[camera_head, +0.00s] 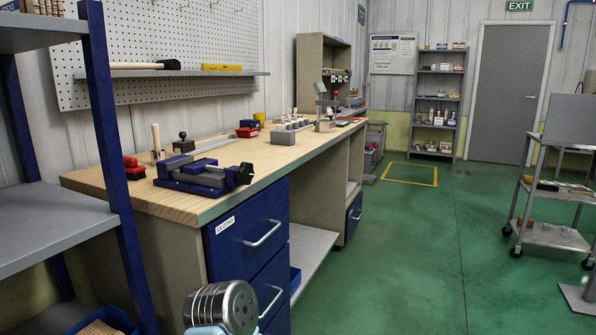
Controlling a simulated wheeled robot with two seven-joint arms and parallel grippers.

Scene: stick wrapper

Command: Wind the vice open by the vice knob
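A blue and grey vice (195,177) sits on the wooden workbench top (135,193), near its front edge. Its black vice knob (244,174) is at the vice's right end, close to the bench edge. The vice is small in view, and how far its jaws are apart is hard to tell. Neither gripper shows in the head view. A ribbed metal cylinder with a light blue part, which looks like one of my arm links, rises at the bottom edge, below the vice and in front of the drawers. Nothing is seen touching the vice or the knob.
A red object (134,169) stands left of the vice, and a black-knobbed block (183,144) behind it. A blue-posted shelf rack (112,140) stands at the left. Blue drawers (247,235) with handles are under the bench.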

